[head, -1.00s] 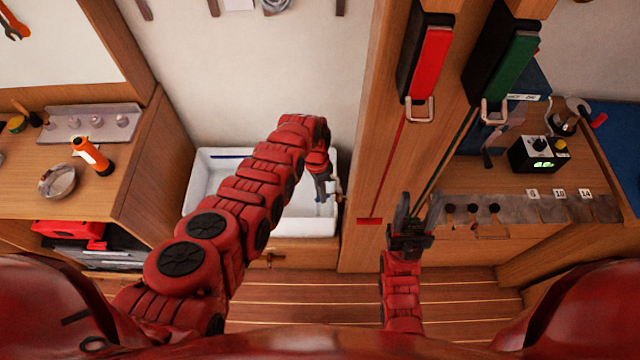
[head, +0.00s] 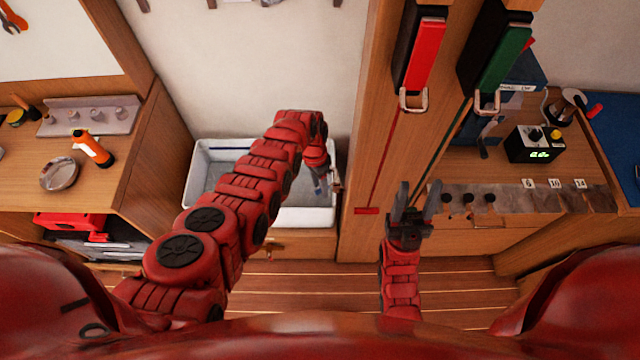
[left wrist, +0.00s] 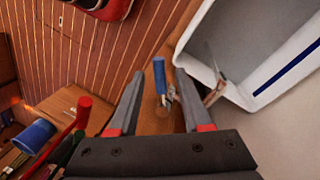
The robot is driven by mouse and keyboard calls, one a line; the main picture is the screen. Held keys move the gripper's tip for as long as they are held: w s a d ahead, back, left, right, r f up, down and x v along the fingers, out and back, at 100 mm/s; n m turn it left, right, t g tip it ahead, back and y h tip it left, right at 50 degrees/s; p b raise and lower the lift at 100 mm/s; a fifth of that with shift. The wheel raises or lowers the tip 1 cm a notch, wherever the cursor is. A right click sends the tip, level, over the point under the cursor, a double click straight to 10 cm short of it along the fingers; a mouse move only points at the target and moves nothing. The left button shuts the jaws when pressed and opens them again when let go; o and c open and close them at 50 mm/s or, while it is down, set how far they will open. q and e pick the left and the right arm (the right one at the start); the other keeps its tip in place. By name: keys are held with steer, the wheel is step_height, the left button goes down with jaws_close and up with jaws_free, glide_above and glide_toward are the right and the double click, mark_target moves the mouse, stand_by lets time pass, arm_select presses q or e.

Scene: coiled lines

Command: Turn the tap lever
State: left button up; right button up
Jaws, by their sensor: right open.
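The tap lever (left wrist: 160,76) has a blue handle and stands beside the white sink in the left wrist view. My left gripper (left wrist: 159,74) is open, with its fingers on either side of the blue handle. Gaps show on both sides in that picture; contact cannot be told. In the head view my left gripper (head: 322,183) is at the sink's right end, and the lever is hard to make out there. The white sink (head: 308,217) is partly covered by my left arm. My right gripper (head: 409,200) is open and empty in front of the wooden post.
A wooden post (head: 352,225) with a red handle (head: 425,52) and a green handle (head: 505,58) stands right of the sink. An orange flashlight (head: 93,148) and a metal bowl (head: 59,174) are on the left counter. A black device (head: 528,145) sits on the right counter.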

arm_select(q)
steer(key=shift+r, duration=0.1)
step_height(320, 180, up, 17)
steer(key=w+a+p, duration=0.1)
steer(key=w+p, duration=0.1)
steer(key=shift+w+a, duration=0.4)
stand_by(0.4)
